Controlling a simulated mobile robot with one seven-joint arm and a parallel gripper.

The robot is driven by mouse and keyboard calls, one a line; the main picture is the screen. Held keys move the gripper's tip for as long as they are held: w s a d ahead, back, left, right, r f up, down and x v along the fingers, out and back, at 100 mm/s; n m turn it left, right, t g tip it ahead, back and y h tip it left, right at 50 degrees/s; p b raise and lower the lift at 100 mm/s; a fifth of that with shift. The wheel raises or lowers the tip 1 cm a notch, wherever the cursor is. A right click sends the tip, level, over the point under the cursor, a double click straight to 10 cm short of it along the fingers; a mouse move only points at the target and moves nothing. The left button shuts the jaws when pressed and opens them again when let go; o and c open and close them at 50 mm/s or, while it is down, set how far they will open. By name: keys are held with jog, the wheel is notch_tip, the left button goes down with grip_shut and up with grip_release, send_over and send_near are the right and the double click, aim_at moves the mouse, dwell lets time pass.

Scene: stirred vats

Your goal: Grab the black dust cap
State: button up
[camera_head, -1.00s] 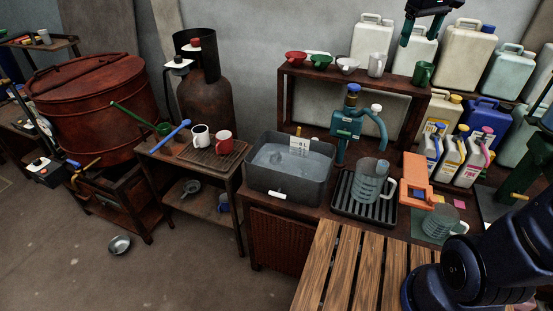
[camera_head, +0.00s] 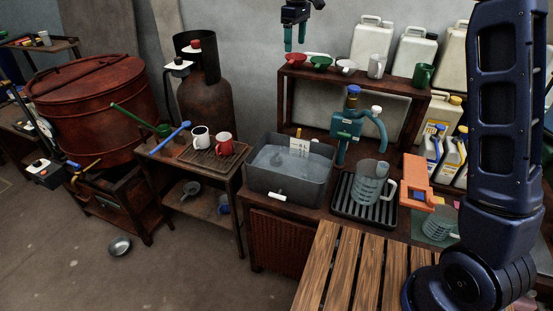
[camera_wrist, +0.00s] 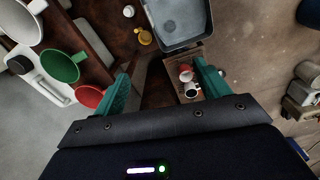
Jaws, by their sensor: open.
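A round black cap (camera_wrist: 20,64) shows at the left of the wrist view, on a white container (camera_wrist: 55,92) beside the bowls. I cannot tell for certain that it is the dust cap. Another dark cap (camera_head: 431,36) sits on a white canister (camera_head: 412,58) at the back in the head view. My gripper (camera_head: 295,38) hangs above the left end of the wooden shelf, near the red bowl. In the wrist view my gripper (camera_wrist: 163,78) is open, with nothing between its teal fingers. The black cap lies outside the fingers, to their left.
Below are a water tub (camera_head: 258,180), a teal pump (camera_head: 346,126) and a measuring jug (camera_head: 369,186). A gas cylinder (camera_head: 203,105) stands left.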

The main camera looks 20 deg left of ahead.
jog(key=n, duration=0.1)
send_over(276, 156)
notch_tip(276, 156, down, 3)
notch_tip(276, 156, down, 48)
jog(key=shift+d+f, duration=0.1)
jog(key=c, duration=1.1)
